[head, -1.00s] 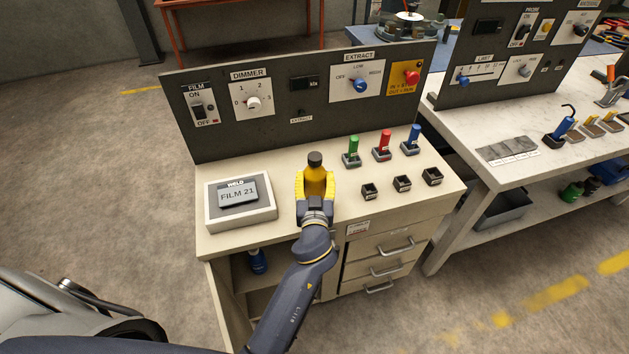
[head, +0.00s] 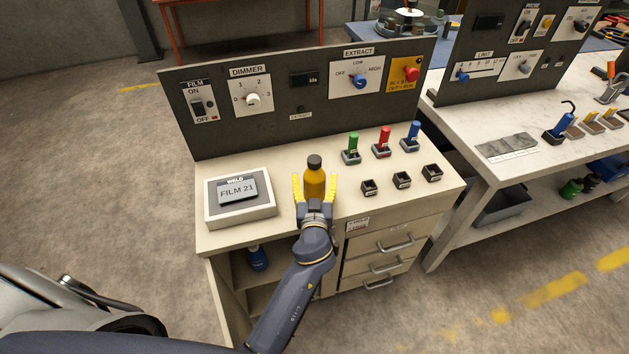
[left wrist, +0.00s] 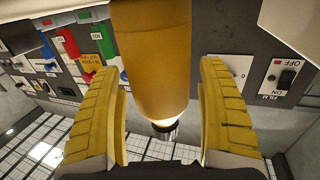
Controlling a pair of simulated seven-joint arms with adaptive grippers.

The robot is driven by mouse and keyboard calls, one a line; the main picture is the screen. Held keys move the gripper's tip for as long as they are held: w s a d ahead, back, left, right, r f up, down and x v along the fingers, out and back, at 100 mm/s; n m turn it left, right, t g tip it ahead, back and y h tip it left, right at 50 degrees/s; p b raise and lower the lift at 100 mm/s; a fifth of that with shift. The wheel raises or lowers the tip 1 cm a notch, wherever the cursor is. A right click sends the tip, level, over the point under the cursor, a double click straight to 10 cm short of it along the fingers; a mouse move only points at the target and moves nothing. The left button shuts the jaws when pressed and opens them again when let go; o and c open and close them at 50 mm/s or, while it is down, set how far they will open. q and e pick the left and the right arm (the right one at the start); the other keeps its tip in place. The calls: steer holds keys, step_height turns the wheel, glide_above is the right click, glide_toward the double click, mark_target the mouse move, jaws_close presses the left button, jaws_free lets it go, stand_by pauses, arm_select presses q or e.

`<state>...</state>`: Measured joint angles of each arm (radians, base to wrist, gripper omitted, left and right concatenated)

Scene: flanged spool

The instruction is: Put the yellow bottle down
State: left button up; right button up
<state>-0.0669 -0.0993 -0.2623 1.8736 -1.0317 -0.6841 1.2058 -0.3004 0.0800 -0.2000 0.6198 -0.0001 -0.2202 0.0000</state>
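The yellow bottle (head: 315,184) with a dark cap stands upright on the cream bench top (head: 285,222), right of the film box. It also fills the middle of the left wrist view (left wrist: 152,60). My left gripper (head: 316,178) is around the bottle from the front, its yellow fingers open. In the left wrist view, a gap shows between each finger and the bottle. The bottle's base is partly hidden behind the gripper in the head view. My right gripper is not in view.
The film box (head: 240,211) lies left of the bottle. Several small black holders (head: 402,181) sit to its right, with green (head: 353,143), red (head: 384,137) and blue (head: 414,132) handles behind them. A dark control panel (head: 305,95) rises at the back.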

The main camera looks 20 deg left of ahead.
mark_target(315, 188)
arm_select(q)
steer(key=shift+r, duration=0.15)
steer(key=shift+v, duration=2.7)
